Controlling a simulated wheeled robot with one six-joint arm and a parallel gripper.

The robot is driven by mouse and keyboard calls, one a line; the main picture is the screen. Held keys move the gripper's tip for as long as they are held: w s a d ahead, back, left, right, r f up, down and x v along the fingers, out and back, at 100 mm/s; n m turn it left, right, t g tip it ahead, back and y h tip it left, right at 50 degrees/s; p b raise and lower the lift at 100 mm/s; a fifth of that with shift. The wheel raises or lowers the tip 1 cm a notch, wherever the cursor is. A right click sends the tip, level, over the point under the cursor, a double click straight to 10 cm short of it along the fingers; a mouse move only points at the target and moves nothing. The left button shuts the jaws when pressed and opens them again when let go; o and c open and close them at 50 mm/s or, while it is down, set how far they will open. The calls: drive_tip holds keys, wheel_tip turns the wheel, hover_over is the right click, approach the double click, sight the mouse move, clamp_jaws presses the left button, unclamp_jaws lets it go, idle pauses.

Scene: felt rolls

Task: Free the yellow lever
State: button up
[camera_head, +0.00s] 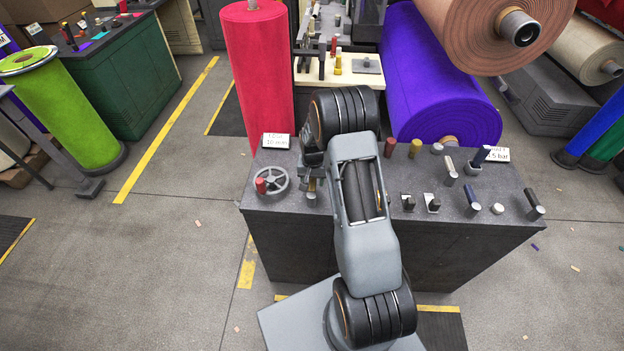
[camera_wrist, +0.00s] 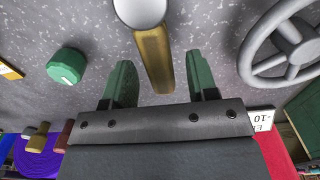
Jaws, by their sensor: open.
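The yellow lever (camera_wrist: 153,60) stands on the grey console top, a yellow bar with a round pale grey end. In the wrist view it reaches down between the two green fingers of my gripper (camera_wrist: 161,82). The fingers are open, with a gap on each side of the lever, and do not appear to touch it. I cannot tell how deep between them it is. In the head view a small bit of the yellow lever (camera_head: 311,186) shows below my gripper, left of my forearm. My wrist and arm hide part of the console there.
A handwheel (camera_head: 272,181) with a red knob lies close beside the lever. A green knob (camera_wrist: 66,65) is on its other side. Red and yellow knobs (camera_head: 415,147) and several small levers stand right of my arm on the console (camera_head: 470,236).

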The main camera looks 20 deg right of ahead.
clamp_jaws()
idle(0.5)
